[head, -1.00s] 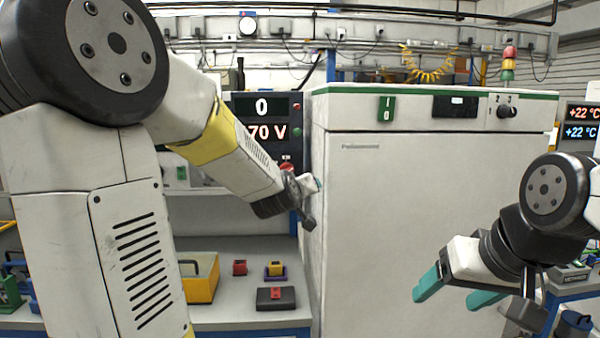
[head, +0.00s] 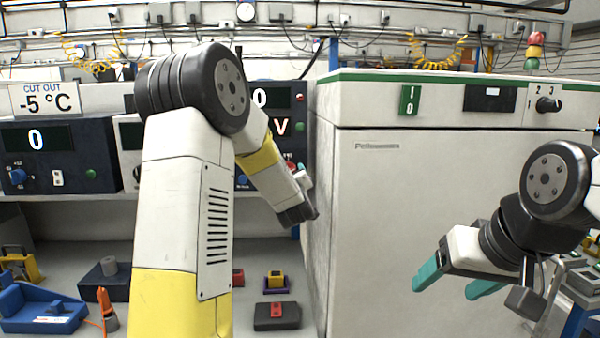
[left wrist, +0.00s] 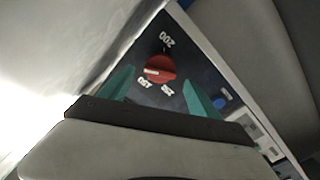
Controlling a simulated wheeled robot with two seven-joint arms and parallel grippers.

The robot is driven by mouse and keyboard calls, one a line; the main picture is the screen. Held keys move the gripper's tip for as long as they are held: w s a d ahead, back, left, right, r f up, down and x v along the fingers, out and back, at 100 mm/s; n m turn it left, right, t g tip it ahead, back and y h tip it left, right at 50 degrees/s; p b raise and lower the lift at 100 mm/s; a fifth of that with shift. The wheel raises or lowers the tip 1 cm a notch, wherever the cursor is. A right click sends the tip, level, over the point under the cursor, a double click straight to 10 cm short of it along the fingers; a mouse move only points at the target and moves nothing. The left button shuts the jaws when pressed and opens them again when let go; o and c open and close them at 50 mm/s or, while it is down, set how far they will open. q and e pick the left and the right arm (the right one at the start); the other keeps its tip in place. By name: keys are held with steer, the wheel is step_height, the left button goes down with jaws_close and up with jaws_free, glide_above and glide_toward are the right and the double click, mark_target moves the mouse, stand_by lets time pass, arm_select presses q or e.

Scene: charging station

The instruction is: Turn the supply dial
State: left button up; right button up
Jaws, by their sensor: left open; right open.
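The supply dial (left wrist: 160,69) is a red knob on a dark panel in the left wrist view, with a pale pointer mark and printed numbers around it, including 200. My left gripper (left wrist: 160,92) is open, its teal fingers on either side of the view below the dial; I cannot tell whether they touch it. In the head view, my left gripper (head: 302,180) is at the dark unit beside the white cabinet, and my arm hides much of that unit. My right gripper (head: 456,281) is open and empty in front of the cabinet.
The tall white cabinet (head: 450,220) stands close to the right of my left gripper. Another panel unit (head: 50,155) stands at left.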

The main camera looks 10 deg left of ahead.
arm_select(q)
steer(key=x, duration=0.4)
steer(key=shift+w+a, duration=0.15)
steer(key=shift+w, duration=0.25)
steer(key=shift+c, duration=0.3)
steer(key=c, duration=1.3)
steer(key=shift+m, duration=0.3)
steer(key=shift+m, duration=2.6)
